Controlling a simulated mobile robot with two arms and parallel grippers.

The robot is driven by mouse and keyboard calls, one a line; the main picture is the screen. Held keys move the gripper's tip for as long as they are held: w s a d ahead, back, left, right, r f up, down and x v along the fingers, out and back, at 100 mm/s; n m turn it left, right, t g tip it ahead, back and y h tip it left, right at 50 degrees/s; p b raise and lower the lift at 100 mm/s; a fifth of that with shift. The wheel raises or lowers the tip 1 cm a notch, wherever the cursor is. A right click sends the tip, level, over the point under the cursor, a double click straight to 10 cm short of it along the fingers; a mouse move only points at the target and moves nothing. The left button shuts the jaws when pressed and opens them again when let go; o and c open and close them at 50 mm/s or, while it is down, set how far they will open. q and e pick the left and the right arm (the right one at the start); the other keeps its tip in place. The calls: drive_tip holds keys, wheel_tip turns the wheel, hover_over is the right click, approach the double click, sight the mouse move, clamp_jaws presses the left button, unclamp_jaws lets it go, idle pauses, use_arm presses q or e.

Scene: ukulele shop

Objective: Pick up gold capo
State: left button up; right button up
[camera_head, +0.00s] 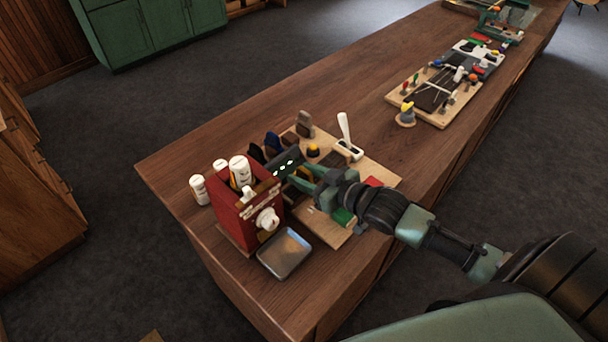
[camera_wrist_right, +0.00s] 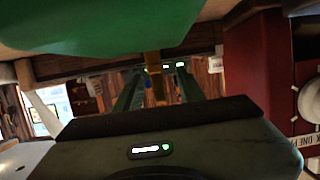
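My right gripper (camera_head: 291,173) reaches in from the right over the wooden board on the counter, beside the red box. In the right wrist view its two green fingers (camera_wrist_right: 158,90) stand apart. A narrow gold-brown piece (camera_wrist_right: 152,62), probably the gold capo, shows between them near the tips, with a gap on the right. I cannot tell whether it touches the left finger. In the head view a small gold patch (camera_head: 305,172) shows by the fingers; most of it is hidden. My left gripper is not in view.
A red box (camera_head: 247,216) with white bottles stands left of the gripper, and a metal tray (camera_head: 285,254) lies in front. A white lever (camera_head: 346,135) stands behind. The counter's middle (camera_head: 340,90) is clear.

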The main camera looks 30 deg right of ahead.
clamp_jaws()
idle(0.3)
